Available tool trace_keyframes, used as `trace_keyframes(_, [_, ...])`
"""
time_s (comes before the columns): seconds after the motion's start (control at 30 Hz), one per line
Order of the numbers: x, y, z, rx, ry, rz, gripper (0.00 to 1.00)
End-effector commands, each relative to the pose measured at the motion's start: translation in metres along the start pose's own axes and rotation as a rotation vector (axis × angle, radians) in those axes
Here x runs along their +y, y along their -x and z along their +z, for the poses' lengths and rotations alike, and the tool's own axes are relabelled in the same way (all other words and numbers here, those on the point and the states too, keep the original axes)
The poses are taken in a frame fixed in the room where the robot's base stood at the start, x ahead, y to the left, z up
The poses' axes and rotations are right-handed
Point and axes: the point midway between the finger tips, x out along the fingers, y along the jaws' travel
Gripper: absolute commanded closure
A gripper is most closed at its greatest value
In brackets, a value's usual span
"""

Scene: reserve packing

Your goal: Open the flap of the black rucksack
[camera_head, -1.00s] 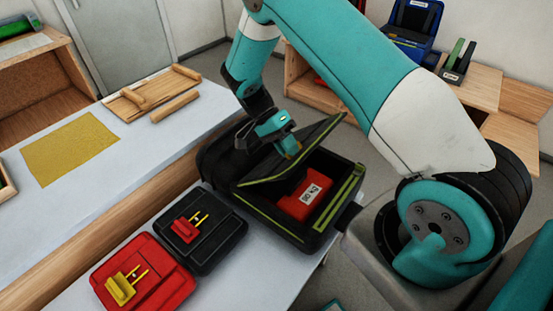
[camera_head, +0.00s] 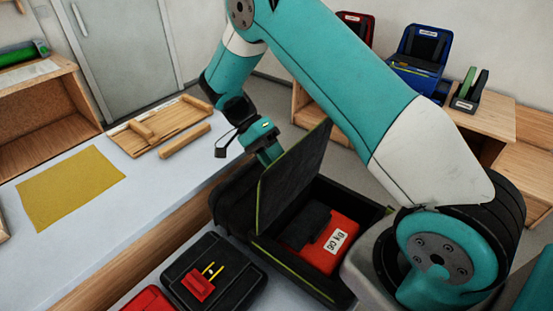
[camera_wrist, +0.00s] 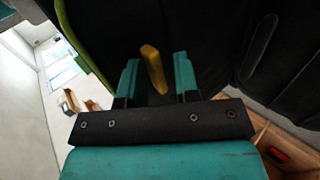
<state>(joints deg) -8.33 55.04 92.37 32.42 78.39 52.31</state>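The black rucksack (camera_head: 345,195) with yellow-green trim stands on the grey-white bench. Its flap (camera_head: 292,178) is raised and stands roughly upright, with the inside open to view. A red block (camera_head: 318,257) with a white label lies in it. My gripper (camera_head: 270,152) is at the left, outer side of the flap, its fingertips partly hidden behind it. In the wrist view, a yellow tab (camera_wrist: 153,68) shows between the two teal fingers of my gripper (camera_wrist: 155,75), against the dark fabric. Gaps show on both sides of the tab, so the fingers look open.
A black case (camera_head: 225,270) with a red latch and a red case (camera_head: 148,299) lie in front of the rucksack. A yellow cloth (camera_head: 70,187) and a wooden board (camera_head: 140,140) are on the left. Blue (camera_head: 418,50) and red bags stand on a back shelf. The bench between is clear.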

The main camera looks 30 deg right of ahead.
Motion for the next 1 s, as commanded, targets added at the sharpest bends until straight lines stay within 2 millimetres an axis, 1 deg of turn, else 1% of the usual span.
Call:
trace_keyframes(0.03, [-0.0107, -0.0089, -0.0003, 0.013, 0.013, -0.007, 1.0])
trace_keyframes(0.53, [-0.0121, -0.0079, 0.0052, 0.019, 0.019, -0.005, 1.0])
trace_keyframes(0.57, [-0.0121, -0.0079, 0.0052, 0.019, 0.019, -0.005, 0.65])
trace_keyframes(0.6, [-0.0119, -0.0081, 0.0052, 0.019, 0.019, -0.004, 0.62])
trace_keyframes(0.7, [-0.0115, -0.0081, 0.0047, 0.018, 0.019, -0.003, 0.6])
trace_keyframes(0.77, [-0.0111, -0.0079, 0.0043, 0.017, 0.018, -0.004, 0.62])
trace_keyframes(1.0, [-0.01, -0.0077, 0.0031, 0.016, 0.016, -0.003, 0.62])
